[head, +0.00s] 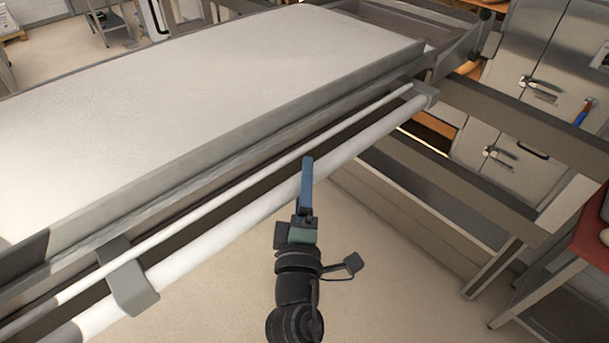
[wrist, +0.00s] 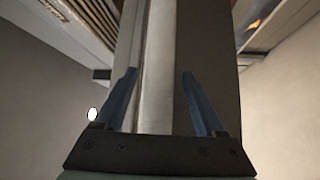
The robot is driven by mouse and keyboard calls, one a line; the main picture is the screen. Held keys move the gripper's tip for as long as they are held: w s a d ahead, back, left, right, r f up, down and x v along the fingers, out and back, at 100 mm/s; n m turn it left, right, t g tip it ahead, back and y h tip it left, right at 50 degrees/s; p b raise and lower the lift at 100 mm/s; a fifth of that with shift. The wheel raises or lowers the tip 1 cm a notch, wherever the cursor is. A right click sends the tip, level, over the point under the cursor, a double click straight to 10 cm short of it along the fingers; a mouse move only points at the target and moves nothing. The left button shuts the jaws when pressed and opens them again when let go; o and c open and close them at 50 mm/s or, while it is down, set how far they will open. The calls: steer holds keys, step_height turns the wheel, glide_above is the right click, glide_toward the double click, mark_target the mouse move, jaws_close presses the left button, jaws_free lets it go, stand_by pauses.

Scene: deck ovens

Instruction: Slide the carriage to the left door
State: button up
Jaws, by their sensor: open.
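The carriage (head: 200,90) is a long, pale flat bed with a grey metal frame, filling the upper left of the head view. Along its near side runs a thick white bar (head: 225,230), held by grey brackets (head: 128,285) near its ends. My gripper (head: 307,160) is at the middle of this bar, blue fingers pointing up at it. In the wrist view my gripper (wrist: 159,73) has its fingers spread apart, with the pale bar (wrist: 158,60) showing between them. I cannot tell whether the fingertips reach around the bar or touch it. Which door is the left one is unclear.
Steel doors with handles (head: 540,85) stand at the upper right. Grey metal beams (head: 530,125) run out from the carriage's right end past them. A red-topped table (head: 592,235) is at the right edge. The floor (head: 400,290) below the bar is clear.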

steer(key=shift+w, duration=0.3)
jaws_close()
stand_by(0.3)
stand_by(1.0)
